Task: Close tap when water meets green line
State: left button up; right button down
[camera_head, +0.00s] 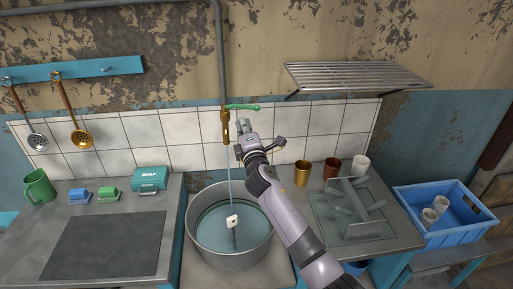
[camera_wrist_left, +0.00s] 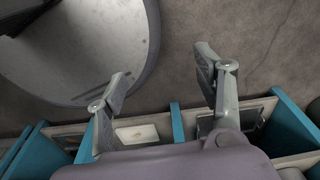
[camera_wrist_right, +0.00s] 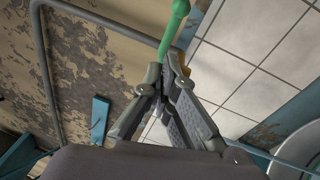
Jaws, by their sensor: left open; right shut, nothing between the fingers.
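The brass tap (camera_head: 226,126) on the tiled wall has a green lever handle (camera_head: 242,107) pointing right. A thin stream of water (camera_head: 229,175) falls from it into a large metal pot (camera_head: 232,261), which holds bluish water (camera_head: 212,228). A small white block on a dark stick (camera_head: 233,221) stands in the pot. My right gripper (camera_head: 240,127) is shut and empty just below and right of the handle. In the right wrist view the handle (camera_wrist_right: 173,28) lies just beyond its fingertips (camera_wrist_right: 166,75). My left gripper (camera_wrist_left: 163,68) is open and empty above the floor.
A drying rack (camera_head: 347,218) and several cups stand right of the pot. A blue crate (camera_head: 440,232) is at far right. A soap box (camera_head: 149,180), sponges and a green mug (camera_head: 39,187) are on the left counter. A wall shelf (camera_head: 352,76) hangs upper right.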

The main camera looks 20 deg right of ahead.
pick_arm(q)
jog(key=shift+w+d+f+b, duration=0.3)
jog(key=shift+d+f+b, duration=0.05)
jog(key=shift+f+b, duration=0.35)
pick_arm(e)
jog(key=s+d+f, duration=0.1)
jog(key=s+d, duration=0.1)
jog(key=s, duration=0.6)
jog(key=shift+s+d+f, duration=0.2)
jog(key=shift+d+f, duration=0.1)
jog(key=shift+f, duration=0.05)
jog(key=shift+a, duration=0.1)
pick_arm(q)
jog(key=shift+w, duration=0.25)
dwell(5.8)
